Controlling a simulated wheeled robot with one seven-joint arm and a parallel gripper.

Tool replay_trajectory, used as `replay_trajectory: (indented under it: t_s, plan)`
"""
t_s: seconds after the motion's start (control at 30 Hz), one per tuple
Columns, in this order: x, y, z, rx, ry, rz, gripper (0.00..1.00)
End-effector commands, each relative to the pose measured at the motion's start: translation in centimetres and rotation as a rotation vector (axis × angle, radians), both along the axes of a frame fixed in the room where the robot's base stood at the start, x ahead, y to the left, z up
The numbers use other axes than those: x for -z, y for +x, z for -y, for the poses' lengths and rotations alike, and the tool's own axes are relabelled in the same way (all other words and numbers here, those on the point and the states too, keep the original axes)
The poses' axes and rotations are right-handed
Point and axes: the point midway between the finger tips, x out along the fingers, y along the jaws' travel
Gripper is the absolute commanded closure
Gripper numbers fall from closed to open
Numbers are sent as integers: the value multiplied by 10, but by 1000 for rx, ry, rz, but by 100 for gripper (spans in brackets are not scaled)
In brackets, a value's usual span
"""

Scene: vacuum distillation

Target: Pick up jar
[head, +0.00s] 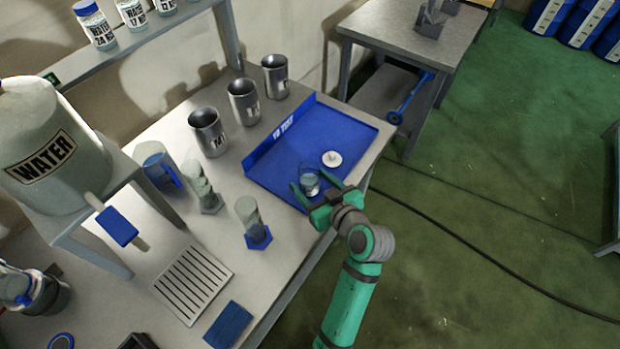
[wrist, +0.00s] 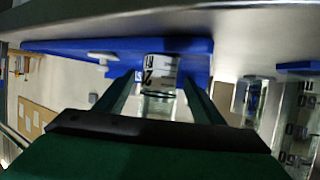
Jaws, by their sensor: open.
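The jar (head: 310,183) is a small clear glass container with liquid in it, on the near part of the blue tray (head: 345,128). In the wrist view the jar (wrist: 159,85) shows a printed scale and stands between the two fingers. My gripper (head: 318,188) is open around the jar, with one finger on each side. I cannot tell whether either finger touches it. A round white lid (head: 332,159) lies on the tray just beyond the jar.
Three metal cups (head: 243,102) stand left of the tray. A large water tank (head: 50,140) is at far left. The tray's far right part is clear.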

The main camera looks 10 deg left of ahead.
Motion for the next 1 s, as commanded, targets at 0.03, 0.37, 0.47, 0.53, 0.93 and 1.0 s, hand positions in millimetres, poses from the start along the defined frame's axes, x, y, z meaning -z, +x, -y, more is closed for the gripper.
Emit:
replay_trajectory:
  t_s: [0.03, 0.37, 0.47, 0.53, 0.93, 1.0]
  plan:
    - [1, 2, -2, -1, 0, 0, 38]
    - [11, 32, -22, 5, -1, -1, 38]
    - [14, 38, -27, 7, 0, 1, 38]
    - [15, 40, -29, 6, 0, 0, 38]
    - [15, 39, -31, 3, 0, 0, 83]
    - [15, 39, -31, 3, 1, 1, 87]
